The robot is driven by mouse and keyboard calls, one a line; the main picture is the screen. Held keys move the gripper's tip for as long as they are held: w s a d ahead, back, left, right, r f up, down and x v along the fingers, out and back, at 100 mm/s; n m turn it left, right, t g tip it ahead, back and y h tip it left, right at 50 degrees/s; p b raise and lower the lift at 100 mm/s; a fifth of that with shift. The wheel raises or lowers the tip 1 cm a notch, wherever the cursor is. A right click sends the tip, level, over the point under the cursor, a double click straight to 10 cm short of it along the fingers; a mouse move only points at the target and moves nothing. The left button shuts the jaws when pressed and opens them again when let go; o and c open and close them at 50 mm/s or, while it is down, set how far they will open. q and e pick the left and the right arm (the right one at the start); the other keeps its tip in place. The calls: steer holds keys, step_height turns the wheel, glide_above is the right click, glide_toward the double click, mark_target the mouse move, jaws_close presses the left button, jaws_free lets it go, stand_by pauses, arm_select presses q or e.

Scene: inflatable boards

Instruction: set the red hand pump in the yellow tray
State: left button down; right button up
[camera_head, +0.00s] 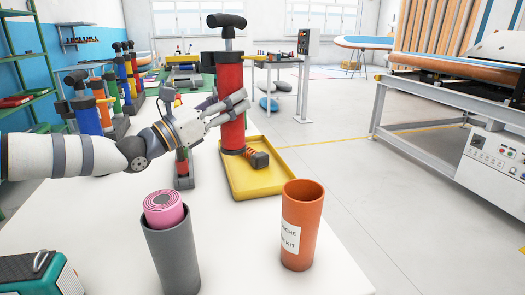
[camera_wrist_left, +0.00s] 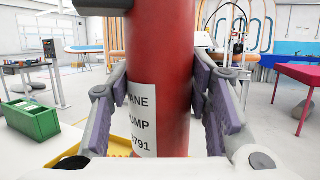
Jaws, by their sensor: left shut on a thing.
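The red hand pump (camera_head: 230,78) stands upright, with a black T-handle on top and a dark foot with an orange hose fitting at its base. My left gripper (camera_head: 238,106) is shut around the middle of its barrel. In the left wrist view the red barrel (camera_wrist_left: 160,45), with a white label, sits between both finger pads (camera_wrist_left: 163,95). The yellow tray (camera_head: 262,187) lies on the white table, and the pump's base is over its rear left part. I cannot tell whether the base touches the tray floor. My right gripper is not in view.
An orange cup with a label (camera_head: 301,235) and a grey cup (camera_head: 172,252) holding a pink roll (camera_head: 164,209) stand in front. A teal box (camera_head: 40,275) is at front left. Several coloured pumps (camera_head: 107,95) stand behind my left arm, and a slimmer red pump (camera_head: 182,160) stands beside the tray.

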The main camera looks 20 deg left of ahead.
arm_select(q)
steer(key=w+d+f+b, duration=0.1)
steer(key=w+d+f, duration=0.3)
steer(key=d+f, duration=0.3)
step_height(320, 180, down, 4)
steer(key=shift+w+d+r, duration=0.1)
steer(key=shift+w+d, duration=0.05)
steer(key=shift+d, duration=0.25)
steer(key=c, duration=0.8)
jaws_free()
steer(key=shift+c, duration=0.2)
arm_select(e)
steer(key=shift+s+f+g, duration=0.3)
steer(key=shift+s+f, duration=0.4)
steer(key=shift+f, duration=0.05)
arm_select(q)
steer(key=v, duration=0.7)
steer(key=shift+s+a, duration=0.15)
steer(key=shift+s, duration=0.1)
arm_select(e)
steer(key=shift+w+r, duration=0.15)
